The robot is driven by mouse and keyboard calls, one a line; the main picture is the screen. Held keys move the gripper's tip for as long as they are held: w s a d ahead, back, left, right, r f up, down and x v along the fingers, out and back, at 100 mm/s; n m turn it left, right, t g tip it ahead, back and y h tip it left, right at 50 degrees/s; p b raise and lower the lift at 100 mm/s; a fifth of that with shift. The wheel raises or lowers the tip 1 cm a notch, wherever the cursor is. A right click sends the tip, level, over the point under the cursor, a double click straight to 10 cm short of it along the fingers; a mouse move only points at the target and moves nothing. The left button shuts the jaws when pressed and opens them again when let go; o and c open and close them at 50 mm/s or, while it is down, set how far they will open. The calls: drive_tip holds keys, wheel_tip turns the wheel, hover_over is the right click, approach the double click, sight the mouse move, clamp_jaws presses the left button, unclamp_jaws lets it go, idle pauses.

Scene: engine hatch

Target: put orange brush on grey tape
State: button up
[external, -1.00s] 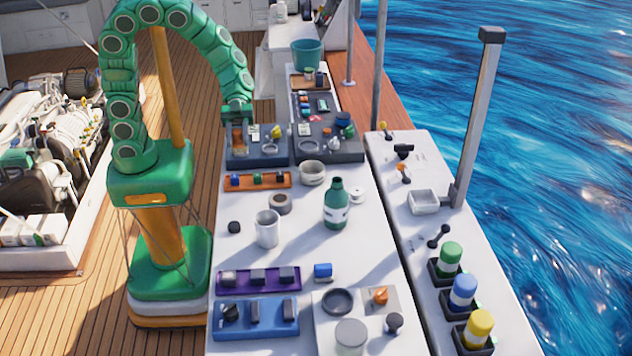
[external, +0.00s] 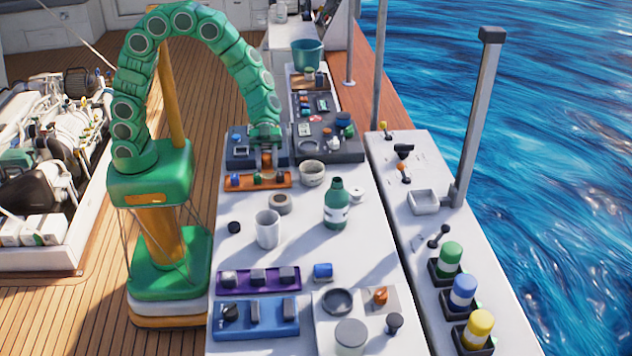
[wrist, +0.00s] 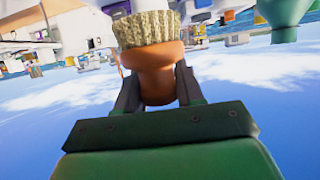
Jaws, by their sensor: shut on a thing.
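The orange brush (wrist: 155,68) has an orange handle and pale tan bristles. My gripper (wrist: 158,85) is shut on its handle in the wrist view, with the bristles pointing away from the palm. What looks like the grey tape (external: 280,203) is a short round roll with a tan centre. It lies flat on the white bench, nearer the camera than the gripper and slightly right, apart from the brush.
An orange tray (external: 282,182) of small parts lies between the gripper and the roll. A bowl (external: 312,173), a white mug (external: 267,229) and a tall green bottle (external: 336,204) stand around the roll. Bare bench lies to its left, with a small black knob (external: 234,228).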

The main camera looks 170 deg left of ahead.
drive_tip(key=shift+w+a+f, duration=0.35)
drive_tip(key=shift+a+f, duration=0.15)
drive_tip(key=shift+f, duration=0.25)
drive_tip(key=shift+w+a+f, duration=0.4)
drive_tip(key=shift+a+f, duration=0.15)
drive_tip(key=shift+f, duration=0.25)
drive_tip(key=shift+w+a+f, duration=0.35)
drive_tip(key=shift+a+f, duration=0.15)
drive_tip(key=shift+f, duration=1.75)
drive_tip(key=shift+f, duration=0.15)
drive_tip(key=o, duration=1.1)
drive_tip(key=shift+v, duration=6.05)
drive_tip(key=shift+w, duration=0.1)
